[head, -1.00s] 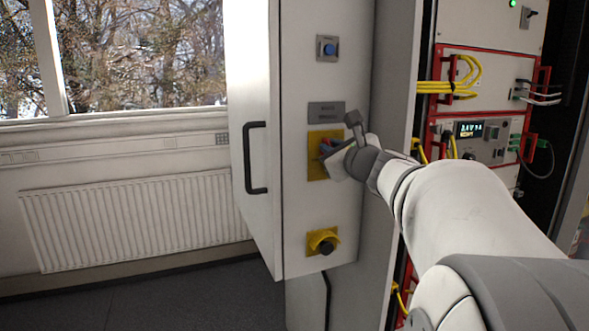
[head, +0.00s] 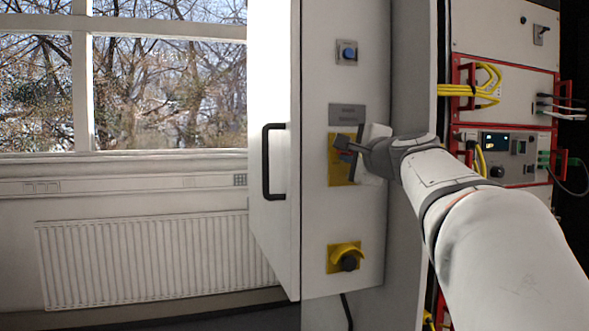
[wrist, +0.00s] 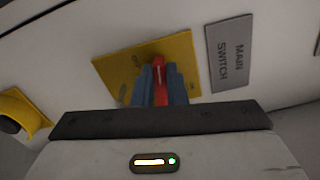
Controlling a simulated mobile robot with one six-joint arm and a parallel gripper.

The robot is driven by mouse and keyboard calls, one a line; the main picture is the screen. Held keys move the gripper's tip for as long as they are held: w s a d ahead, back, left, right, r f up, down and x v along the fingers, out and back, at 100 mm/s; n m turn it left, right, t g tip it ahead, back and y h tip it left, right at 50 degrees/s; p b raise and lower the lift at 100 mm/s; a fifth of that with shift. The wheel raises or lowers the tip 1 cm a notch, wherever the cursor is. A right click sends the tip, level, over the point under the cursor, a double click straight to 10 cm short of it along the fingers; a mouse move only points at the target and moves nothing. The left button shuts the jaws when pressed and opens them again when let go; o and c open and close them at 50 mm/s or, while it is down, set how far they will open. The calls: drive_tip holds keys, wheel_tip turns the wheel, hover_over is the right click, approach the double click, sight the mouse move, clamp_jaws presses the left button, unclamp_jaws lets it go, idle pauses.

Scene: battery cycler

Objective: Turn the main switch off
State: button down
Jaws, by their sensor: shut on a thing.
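The main switch is a red handle (wrist: 160,78) on a yellow plate (wrist: 120,75). In the wrist view, the handle runs up the picture, roughly along the lettering of the grey "MAIN SWITCH" label (wrist: 230,53). My gripper (wrist: 160,85) has its blue-grey fingers on both sides of the handle and is shut on it. In the head view, the yellow plate (head: 336,175) is on the white cabinet panel, below the grey label (head: 347,114). My gripper (head: 345,150) reaches it from the right and hides most of the handle.
A black door handle (head: 268,161) is at left. At right, a rack with red handles (head: 555,170) and yellow cables (head: 485,80) stands close to my arm. A radiator (head: 150,260) is behind.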

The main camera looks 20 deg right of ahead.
drive_tip(key=shift+f+n+b, duration=0.3)
drive_tip(key=shift+n+b, duration=0.75)
drive_tip(key=shift+n, duration=0.05)
drive_tip(key=c, duration=1.5)
unclamp_jaws()
drive_tip(key=shift+r, duration=0.1)
drive_tip(key=shift+o, duration=0.2)
drive_tip(key=shift+s, duration=0.1)
drive_tip(key=s+b, duration=0.1)
drive_tip(key=s, duration=0.6)
drive_tip(key=shift+s, duration=0.3)
